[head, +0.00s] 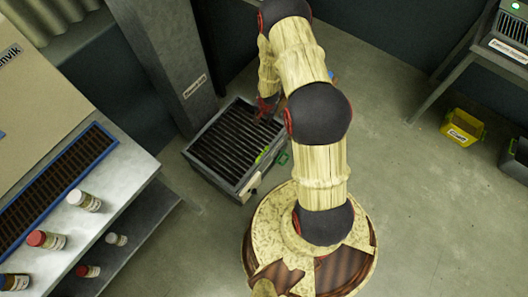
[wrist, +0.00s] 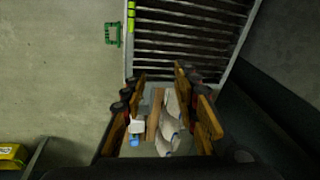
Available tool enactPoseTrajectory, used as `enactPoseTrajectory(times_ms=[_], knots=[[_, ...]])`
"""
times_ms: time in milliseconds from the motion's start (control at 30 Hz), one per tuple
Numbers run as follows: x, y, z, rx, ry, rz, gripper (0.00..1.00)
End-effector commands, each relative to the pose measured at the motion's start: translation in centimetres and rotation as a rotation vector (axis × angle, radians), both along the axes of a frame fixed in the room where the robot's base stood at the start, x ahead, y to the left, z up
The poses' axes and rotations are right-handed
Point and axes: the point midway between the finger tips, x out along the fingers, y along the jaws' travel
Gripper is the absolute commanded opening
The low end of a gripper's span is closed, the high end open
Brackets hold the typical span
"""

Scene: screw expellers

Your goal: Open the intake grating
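The intake grating (head: 232,140) is a set of dark parallel bars in a grey metal box on the floor, and it looks closed. It also fills the upper part of the wrist view (wrist: 185,42). A yellow-green strip (wrist: 131,18) lies along one edge, and a green handle-like part (wrist: 113,34) sticks out beside it. My gripper (head: 267,106) is at the far right corner of the box in the head view. In the wrist view its wooden fingers (wrist: 160,82) stand apart at the grating's end edge, with no grasp visible. Contact cannot be told.
A grey column (head: 170,60) stands behind the box. A bench with a blue-edged grate (head: 60,185) and several jars is at left. A yellow bin (head: 462,127) sits at right. Pale objects and a blue one (wrist: 135,141) show between the fingers.

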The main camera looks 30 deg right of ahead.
Motion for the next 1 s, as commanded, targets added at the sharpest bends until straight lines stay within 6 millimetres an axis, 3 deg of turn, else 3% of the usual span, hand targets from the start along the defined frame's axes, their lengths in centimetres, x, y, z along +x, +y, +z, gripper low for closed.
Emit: enactPoseTrajectory(times_ms=[33,100,200,300,500,1000], knots=[[-1.5,0.3,-3.6,0.029,0.016,-0.030,0.30],[-2.9,0.7,-7.1,0.064,0.023,-0.071,0.30],[-4.7,1.5,-10.9,0.106,0.029,-0.117,0.30],[-6.0,2.0,-13.3,0.134,0.034,-0.150,0.30],[-6.8,2.5,-15.6,0.154,0.037,-0.171,0.30],[-5.6,3.0,-22.0,0.153,0.039,-0.169,0.30]])
